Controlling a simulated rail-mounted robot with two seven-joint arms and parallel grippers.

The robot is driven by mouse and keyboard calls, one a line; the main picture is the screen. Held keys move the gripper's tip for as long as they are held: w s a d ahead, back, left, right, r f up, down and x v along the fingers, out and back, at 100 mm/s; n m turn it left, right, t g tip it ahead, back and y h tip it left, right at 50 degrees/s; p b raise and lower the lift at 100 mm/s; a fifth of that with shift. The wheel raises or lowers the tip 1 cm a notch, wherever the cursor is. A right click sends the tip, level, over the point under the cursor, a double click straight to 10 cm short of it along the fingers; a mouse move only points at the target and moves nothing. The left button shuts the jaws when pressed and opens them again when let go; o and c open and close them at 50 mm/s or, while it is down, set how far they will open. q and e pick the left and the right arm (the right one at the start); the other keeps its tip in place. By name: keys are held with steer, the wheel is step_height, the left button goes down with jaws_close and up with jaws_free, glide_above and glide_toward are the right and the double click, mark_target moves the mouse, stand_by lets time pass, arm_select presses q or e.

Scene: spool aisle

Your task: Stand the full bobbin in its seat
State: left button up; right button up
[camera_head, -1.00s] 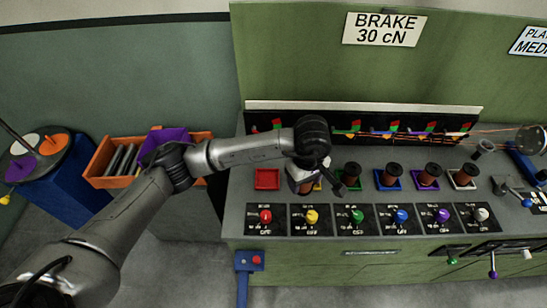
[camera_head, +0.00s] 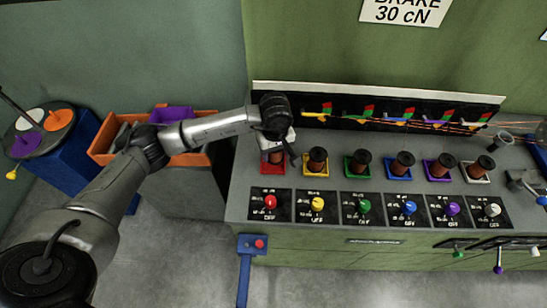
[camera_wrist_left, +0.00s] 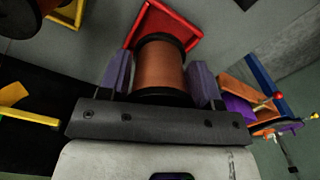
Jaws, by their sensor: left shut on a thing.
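The full bobbin (camera_wrist_left: 160,65) is copper-brown with dark flanges. My left gripper (camera_wrist_left: 164,84) is shut on it, a finger on each side, in the left wrist view. The red square seat (camera_wrist_left: 187,35) lies right at the bobbin's far end there. In the head view my left gripper (camera_head: 277,152) is over the red seat (camera_head: 267,170), at the left end of the row, and mostly covers the bobbin. I cannot tell whether the bobbin touches the seat's floor. My right gripper is not in view.
Bobbins stand in the yellow (camera_head: 317,161), green (camera_head: 357,164), blue (camera_head: 399,166), purple (camera_head: 439,167) and white (camera_head: 478,169) seats to the right. Coloured knobs (camera_head: 317,204) line the front. An orange bin (camera_head: 190,160) stands left of the bench.

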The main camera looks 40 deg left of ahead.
mark_target(273, 158)
arm_select(q)
steer(key=shift+a+f, duration=0.15)
steer(key=shift+a, duration=0.25)
steer(key=shift+f, duration=2.05)
steer(key=shift+w+b, duration=0.1)
steer(key=shift+b, duration=0.2)
steer(key=o, duration=0.6)
steer(key=shift+f, duration=0.2)
steer(key=o, duration=0.5)
steer(key=shift+r, duration=0.1)
